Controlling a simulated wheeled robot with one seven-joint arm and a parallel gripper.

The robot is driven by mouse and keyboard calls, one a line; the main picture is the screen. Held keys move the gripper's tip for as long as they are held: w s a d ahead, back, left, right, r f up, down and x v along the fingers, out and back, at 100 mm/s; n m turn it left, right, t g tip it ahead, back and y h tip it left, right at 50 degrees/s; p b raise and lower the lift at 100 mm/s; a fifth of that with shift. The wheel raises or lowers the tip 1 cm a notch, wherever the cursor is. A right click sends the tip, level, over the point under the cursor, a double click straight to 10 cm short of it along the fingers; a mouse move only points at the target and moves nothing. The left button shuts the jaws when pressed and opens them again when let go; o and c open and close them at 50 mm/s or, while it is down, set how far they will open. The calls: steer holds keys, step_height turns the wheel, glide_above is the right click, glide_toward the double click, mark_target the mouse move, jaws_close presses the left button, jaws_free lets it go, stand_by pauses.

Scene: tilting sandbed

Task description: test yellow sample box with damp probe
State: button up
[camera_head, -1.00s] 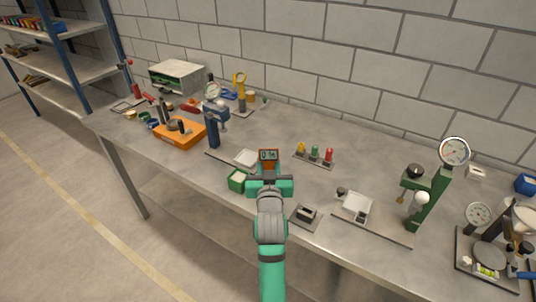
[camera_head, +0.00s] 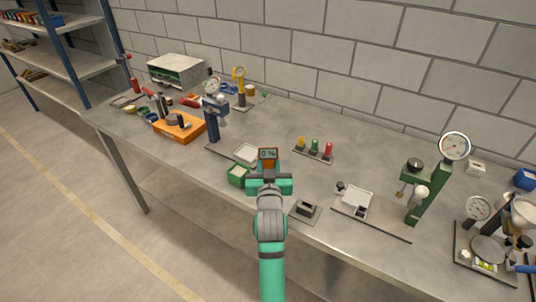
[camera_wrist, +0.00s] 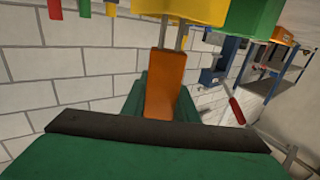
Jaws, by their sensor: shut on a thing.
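My gripper (camera_head: 269,180) is shut on the orange damp probe (camera_head: 268,155), whose small dark display faces the head camera. In the wrist view the orange probe body (camera_wrist: 165,85) sits between my green fingers. Its two metal pins reach to the yellow sample box (camera_wrist: 180,9) at the top edge. I cannot tell whether the tips touch it or pass in front of it. In the head view the yellow box is hidden by my gripper. A green box (camera_head: 237,175) stands just left of my gripper, and a green box (camera_wrist: 252,18) shows beside the yellow one in the wrist view.
A rack with yellow, green and red pegs (camera_head: 314,149) stands behind right. A small dark block on a plate (camera_head: 305,210) lies right of my gripper. A blue stand (camera_head: 213,120) and orange case (camera_head: 180,128) are left; a green gauge stand (camera_head: 430,190) is right.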

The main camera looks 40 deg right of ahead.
steer(key=shift+f, duration=0.9)
steer(key=shift+a+f, duration=0.15)
steer(key=shift+f, duration=0.15)
steer(key=shift+f, duration=0.1)
steer(key=shift+s+d, duration=0.15)
steer(key=shift+d, duration=0.05)
steer(key=shift+a, duration=0.15)
stand_by(0.9)
stand_by(1.0)
